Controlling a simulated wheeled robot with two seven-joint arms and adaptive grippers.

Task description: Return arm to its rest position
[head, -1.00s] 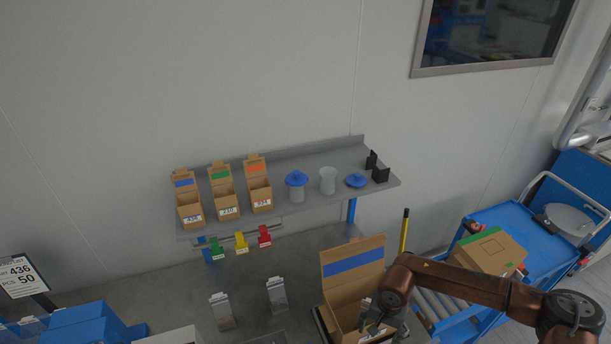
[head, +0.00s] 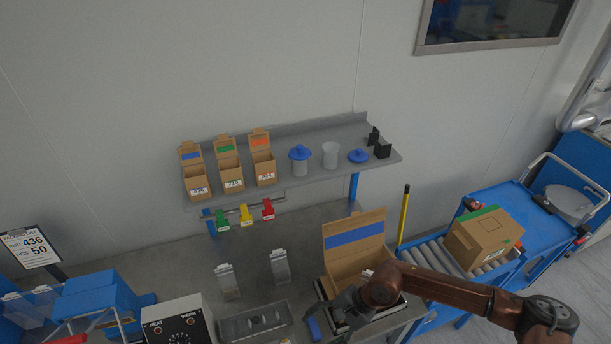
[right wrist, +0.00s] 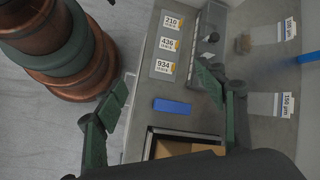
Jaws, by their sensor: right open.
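My right arm (head: 440,288) comes in from the right in the head view, bent over the front of the open cardboard box with a blue stripe (head: 355,262). My right gripper (head: 348,303) is at the box's front left and looks empty. In the right wrist view the right gripper (right wrist: 165,88) has its dark green fingers spread wide with nothing between the tips. A blue block (right wrist: 172,106) lies on the bench below, beside the box's edge (right wrist: 185,136). My left gripper is in neither view.
A grey shelf (head: 285,192) holds small boxes, cups and lids. On the bench are metal stands (head: 228,283) and a control box (head: 178,322). A closed carton (head: 483,240) sits on rollers at the right, near a blue cart (head: 545,225). A yellow post (head: 404,215) stands behind the box.

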